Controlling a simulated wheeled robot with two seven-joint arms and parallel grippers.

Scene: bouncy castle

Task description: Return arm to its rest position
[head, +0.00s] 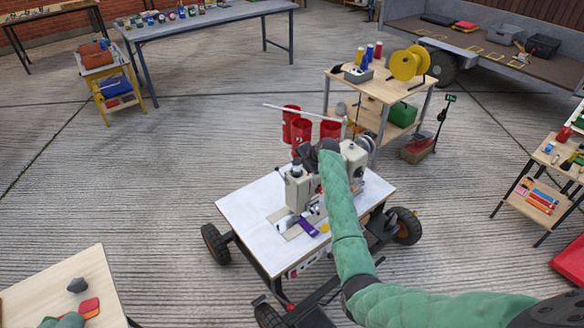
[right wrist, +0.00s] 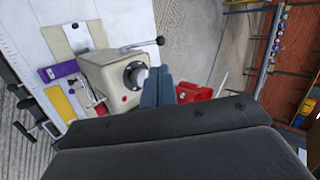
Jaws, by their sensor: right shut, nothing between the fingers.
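My right arm (head: 346,235), in a green sleeve, reaches from the lower right over the sewing machine (head: 300,190) on its wheeled white-topped table (head: 250,210). The right gripper (head: 312,152) is at the machine's upper part, partly hidden by my wrist. In the right wrist view its blue-grey fingers (right wrist: 158,88) are shut and empty, in front of or beside the machine's cream body (right wrist: 108,78); I cannot tell whether they touch it. A purple cloth strip (head: 308,227) and a yellow piece (head: 325,227) lie by the machine. My left gripper is not in view.
Red cylinders (head: 302,130) stand behind the machine. A wooden cart (head: 375,92) with spools is beyond it. A shelf unit (head: 545,185) stands at right, and a pale table (head: 60,275) at lower left. The concrete floor left of the machine is clear.

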